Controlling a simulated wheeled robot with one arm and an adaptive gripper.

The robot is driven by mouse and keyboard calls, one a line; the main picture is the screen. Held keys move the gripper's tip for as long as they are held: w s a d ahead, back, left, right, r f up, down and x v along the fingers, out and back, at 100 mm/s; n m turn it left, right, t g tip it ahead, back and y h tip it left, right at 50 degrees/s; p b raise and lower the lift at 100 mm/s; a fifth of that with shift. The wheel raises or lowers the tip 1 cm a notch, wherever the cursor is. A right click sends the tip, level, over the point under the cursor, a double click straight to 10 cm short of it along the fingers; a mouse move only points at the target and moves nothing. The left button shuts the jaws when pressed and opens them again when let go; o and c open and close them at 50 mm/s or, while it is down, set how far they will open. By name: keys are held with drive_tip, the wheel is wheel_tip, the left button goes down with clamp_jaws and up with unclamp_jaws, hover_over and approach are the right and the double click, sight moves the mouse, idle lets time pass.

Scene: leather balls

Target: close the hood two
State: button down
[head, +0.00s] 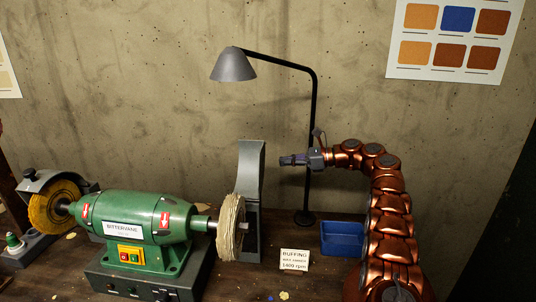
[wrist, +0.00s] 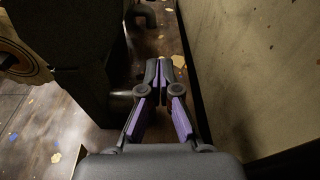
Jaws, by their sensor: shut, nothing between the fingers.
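A grey hood (head: 251,170) stands upright behind the pale buffing wheel (head: 230,228) at the right end of the green grinder (head: 133,228). The wheel's front is uncovered. Another grey hood (head: 55,178) arches over the yellow wheel (head: 52,205) at the left end. No number shows on either hood. My gripper (head: 283,160) is shut and empty, pointing left, just right of the upright hood's upper part. In the wrist view my gripper (wrist: 166,68) has its fingers together, beside a large dark shape (wrist: 78,45), which seems to be the upright hood. I cannot tell if they touch.
A black lamp (head: 313,130) rises behind my gripper, its shade (head: 234,65) above the grinder. A blue tray (head: 342,239) and a small "BUFFING" sign (head: 295,260) stand on the bench at right. The concrete wall (wrist: 252,60) is close on the right in the wrist view.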

sight(257, 158)
drive_tip(key=a, duration=0.3)
drive_tip(key=w+a+p, duration=0.1)
drive_tip(key=a, duration=0.6)
drive_tip(key=shift+w+r, duration=0.3)
drive_tip(key=shift+r, duration=0.05)
drive_tip(key=shift+s+d+r+p, duration=0.1)
drive_tip(key=shift+d+r+p, duration=0.25)
drive_tip(key=shift+r, duration=0.4)
drive_tip(key=shift+s+a+r, duration=0.15)
drive_tip(key=shift+r, duration=0.15)
